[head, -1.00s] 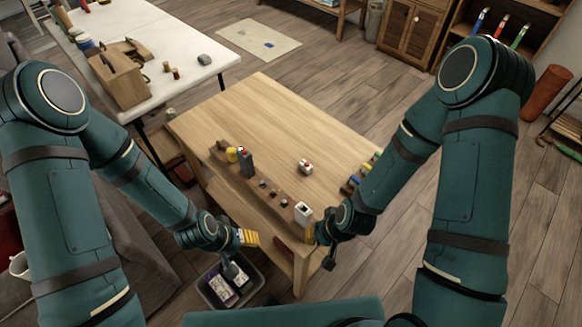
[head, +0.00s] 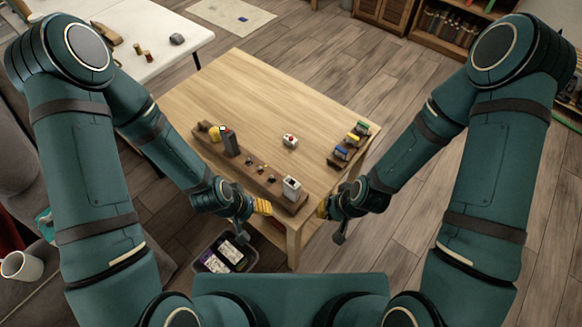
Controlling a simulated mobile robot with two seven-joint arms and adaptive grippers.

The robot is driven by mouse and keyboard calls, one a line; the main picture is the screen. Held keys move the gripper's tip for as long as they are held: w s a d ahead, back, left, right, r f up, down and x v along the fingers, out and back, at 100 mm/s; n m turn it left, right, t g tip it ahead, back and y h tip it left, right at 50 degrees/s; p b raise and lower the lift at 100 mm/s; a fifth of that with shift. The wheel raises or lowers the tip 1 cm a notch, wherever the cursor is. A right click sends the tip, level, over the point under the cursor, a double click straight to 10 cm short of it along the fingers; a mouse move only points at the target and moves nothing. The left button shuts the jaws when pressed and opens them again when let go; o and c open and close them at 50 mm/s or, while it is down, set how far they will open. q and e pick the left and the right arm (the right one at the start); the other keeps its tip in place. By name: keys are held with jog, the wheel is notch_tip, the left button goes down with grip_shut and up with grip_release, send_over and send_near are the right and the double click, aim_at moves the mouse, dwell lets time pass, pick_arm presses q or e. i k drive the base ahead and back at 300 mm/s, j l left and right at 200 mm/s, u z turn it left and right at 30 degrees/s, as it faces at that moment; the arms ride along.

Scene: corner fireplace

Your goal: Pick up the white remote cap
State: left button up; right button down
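A small white block with a red top (head: 290,140) sits alone on the wooden table. A white open-topped block (head: 291,188) stands at the near right end of a dark wooden rack (head: 259,177). I cannot tell which of the two is the white remote cap. My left gripper (head: 263,207), with yellow fingertips, is just left of and nearer than the white block. My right gripper (head: 322,208) is to its right, near the table's front corner. Neither visibly holds anything. The fingers are too small to tell if they are open.
The rack also bears a dark upright remote-like piece (head: 230,141) and a yellow piece (head: 214,133). Coloured blocks (head: 350,143) stand at the table's right. A dark bin (head: 225,254) is on the floor below. The middle of the wooden table (head: 260,100) is clear.

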aim_at(292, 144)
jog(key=k+l, duration=0.1)
jog(key=l, duration=0.85)
jog(key=i+l, duration=0.45)
jog(key=l, duration=0.3)
jog(key=i, duration=0.15)
